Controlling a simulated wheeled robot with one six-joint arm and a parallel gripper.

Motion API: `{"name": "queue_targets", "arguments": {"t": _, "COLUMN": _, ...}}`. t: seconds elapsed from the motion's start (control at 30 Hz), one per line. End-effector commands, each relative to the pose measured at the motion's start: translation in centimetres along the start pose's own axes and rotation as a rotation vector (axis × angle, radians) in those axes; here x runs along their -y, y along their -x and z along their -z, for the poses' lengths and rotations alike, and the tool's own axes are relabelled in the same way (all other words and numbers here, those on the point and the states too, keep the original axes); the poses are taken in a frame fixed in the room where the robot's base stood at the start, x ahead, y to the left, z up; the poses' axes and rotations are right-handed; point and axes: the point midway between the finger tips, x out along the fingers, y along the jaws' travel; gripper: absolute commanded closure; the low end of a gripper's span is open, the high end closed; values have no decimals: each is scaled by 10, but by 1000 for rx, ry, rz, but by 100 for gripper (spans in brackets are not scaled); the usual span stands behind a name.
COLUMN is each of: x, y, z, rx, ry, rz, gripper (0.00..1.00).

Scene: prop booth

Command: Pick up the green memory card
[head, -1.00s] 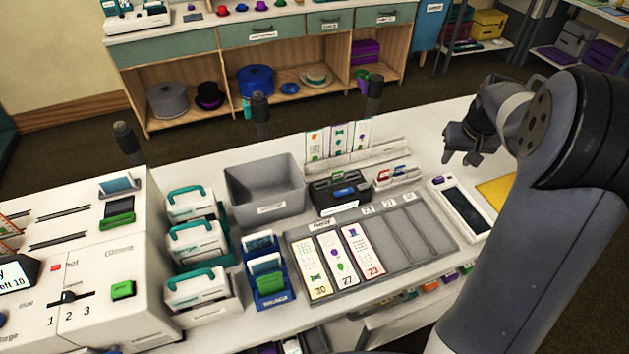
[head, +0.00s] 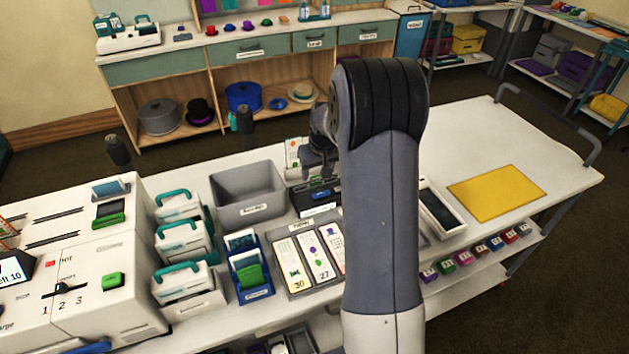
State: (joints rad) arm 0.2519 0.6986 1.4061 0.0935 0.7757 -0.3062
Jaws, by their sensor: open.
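My gripper (head: 320,160) is above the dark box (head: 316,199) at the back of the table, partly hidden behind my own arm. Its jaws are open, with nothing visible between them. The dark box has a white label and a small blue piece on top. I cannot make out a green memory card there now; my gripper and arm cover part of that area. A green card (head: 250,275) stands in the front of a blue holder (head: 256,295), but I cannot tell whether it is a memory card.
A grey bin (head: 248,209) stands left of the dark box. A grey tray (head: 296,296) with numbered cards lies in front, partly behind my arm. White cases with teal handles (head: 181,236) stand further left.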

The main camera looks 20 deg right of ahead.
Motion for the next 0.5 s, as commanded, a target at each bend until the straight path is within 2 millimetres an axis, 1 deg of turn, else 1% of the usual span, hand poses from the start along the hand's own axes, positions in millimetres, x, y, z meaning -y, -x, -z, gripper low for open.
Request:
{"name": "queue_targets", "arguments": {"t": 0.13, "x": 1, "y": -19, "z": 0, "rx": 5, "ry": 0, "rz": 2, "gripper": 45}}
{"name": "queue_targets", "arguments": {"t": 0.23, "x": 1, "y": -29, "z": 1, "rx": 3, "ry": 0, "rz": 1, "gripper": 45}}
{"name": "queue_targets", "arguments": {"t": 0.33, "x": 1, "y": -34, "z": 1, "rx": 1, "ry": 0, "rz": 1, "gripper": 45}}
{"name": "queue_targets", "arguments": {"t": 0.5, "x": 1, "y": -34, "z": 1, "rx": -1, "ry": 0, "rz": 0, "gripper": 45}}
